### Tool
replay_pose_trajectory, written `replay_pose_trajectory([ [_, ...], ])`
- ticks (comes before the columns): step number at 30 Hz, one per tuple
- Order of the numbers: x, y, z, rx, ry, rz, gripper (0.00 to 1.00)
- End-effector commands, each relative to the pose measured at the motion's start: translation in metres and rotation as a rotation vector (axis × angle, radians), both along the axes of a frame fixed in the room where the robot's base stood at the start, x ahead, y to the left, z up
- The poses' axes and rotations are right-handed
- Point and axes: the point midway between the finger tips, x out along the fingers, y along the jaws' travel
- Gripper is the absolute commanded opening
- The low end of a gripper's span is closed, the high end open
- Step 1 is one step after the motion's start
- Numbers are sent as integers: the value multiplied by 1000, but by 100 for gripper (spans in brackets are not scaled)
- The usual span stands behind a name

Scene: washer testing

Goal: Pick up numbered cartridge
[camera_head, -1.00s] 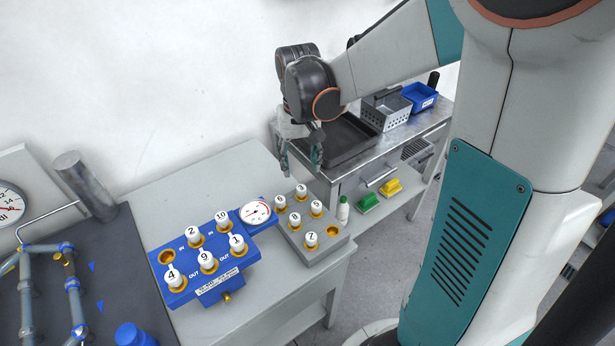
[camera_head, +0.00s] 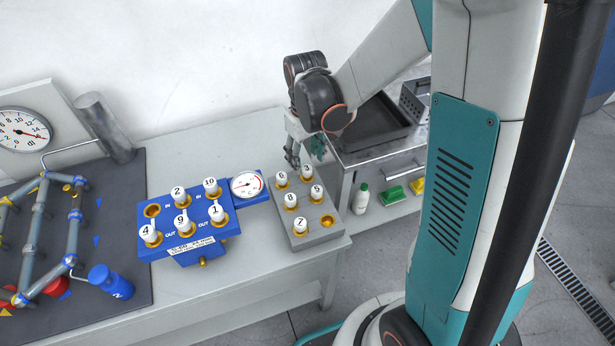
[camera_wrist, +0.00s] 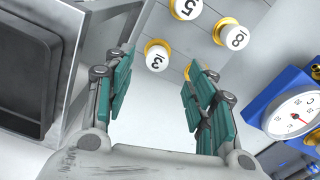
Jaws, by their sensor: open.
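White numbered cartridges with gold collars stand upright in a grey block (camera_head: 300,241). In the head view I read 3 (camera_head: 307,172), 8 (camera_head: 290,199) and 7 (camera_head: 301,226); two others stand beside them. My gripper (camera_head: 304,156) is open and empty, just behind and above the back row. In the wrist view, the cartridge that reads 3 (camera_wrist: 156,58) lies just beyond the space between the fingertips (camera_wrist: 160,76); no contact shows. Another cartridge (camera_wrist: 232,37) is to its right, its number hard to read, and a third (camera_wrist: 186,8) is cut off by the top edge.
A blue manifold (camera_head: 189,254) left of the block holds several more numbered cartridges and one empty gold socket (camera_head: 152,211). A gauge (camera_head: 249,186) sits between. The block's right corner has an empty socket (camera_head: 327,221). A metal cart with a dark tray (camera_head: 375,135) stands right of my gripper.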

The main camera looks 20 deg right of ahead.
Motion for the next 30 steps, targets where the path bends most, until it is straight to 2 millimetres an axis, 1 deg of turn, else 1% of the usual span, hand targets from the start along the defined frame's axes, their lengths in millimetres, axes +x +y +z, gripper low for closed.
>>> replay_pose_trajectory([
  [1,0,0,-7,0,0,0,51],
  [8,0,-1,-17,0,0,-1,51],
  [11,1,-2,-29,0,0,-1,51],
  [15,3,-4,-50,0,0,-1,51],
  [18,3,-4,-62,0,0,-1,51],
  [20,2,-4,-64,0,0,-1,51],
  [26,2,-4,-63,0,0,-1,51],
  [27,2,-4,-63,0,0,-1,42],
  [29,2,-4,-63,0,0,-1,28],
  [30,2,-4,-63,0,0,-1,19],
])
